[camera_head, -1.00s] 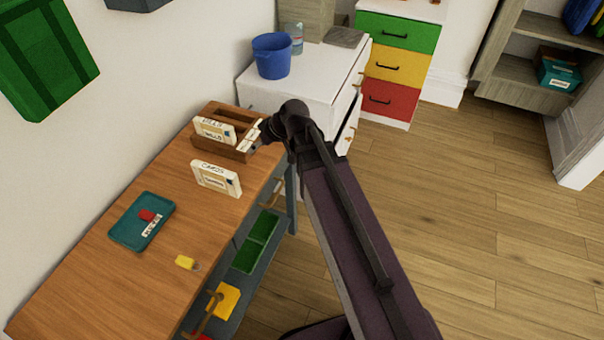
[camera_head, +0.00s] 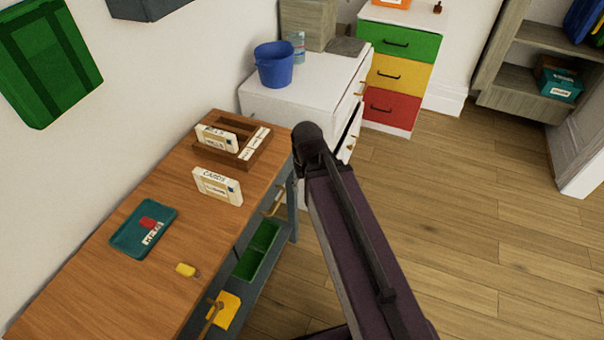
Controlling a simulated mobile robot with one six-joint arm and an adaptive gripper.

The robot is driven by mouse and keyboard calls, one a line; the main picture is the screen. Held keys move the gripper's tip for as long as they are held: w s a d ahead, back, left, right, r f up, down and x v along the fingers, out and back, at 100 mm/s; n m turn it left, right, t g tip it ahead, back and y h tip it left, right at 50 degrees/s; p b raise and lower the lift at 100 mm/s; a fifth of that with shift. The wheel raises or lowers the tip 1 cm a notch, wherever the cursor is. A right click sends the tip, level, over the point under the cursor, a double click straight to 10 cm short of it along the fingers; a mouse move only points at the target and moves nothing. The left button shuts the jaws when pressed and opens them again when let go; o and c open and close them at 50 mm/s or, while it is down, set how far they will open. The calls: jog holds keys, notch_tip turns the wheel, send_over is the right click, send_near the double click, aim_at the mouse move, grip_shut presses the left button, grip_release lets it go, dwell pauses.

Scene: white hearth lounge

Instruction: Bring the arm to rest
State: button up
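My arm reaches up from the bottom right, beside the right edge of the wooden table (camera_head: 110,290). Its far end is near the table's back right corner. My gripper is hidden behind the arm's end, so its fingers do not show. On the table, a wooden box (camera_head: 258,158) with compartments holds a white labelled box (camera_head: 216,138) on its left side and another white piece (camera_head: 257,140) on its right side. A second white labelled box (camera_head: 217,187) stands on the table in front of the wooden box.
A teal tray (camera_head: 127,240) with a red item and a label lies on the table, near a small yellow object (camera_head: 186,270). A white cabinet (camera_head: 305,98) with a blue bucket (camera_head: 274,66) stands behind. The floor (camera_head: 450,220) to the right is clear.

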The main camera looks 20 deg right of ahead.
jog(key=shift+r+p, duration=2.35)
jog(key=shift+r, duration=0.05)
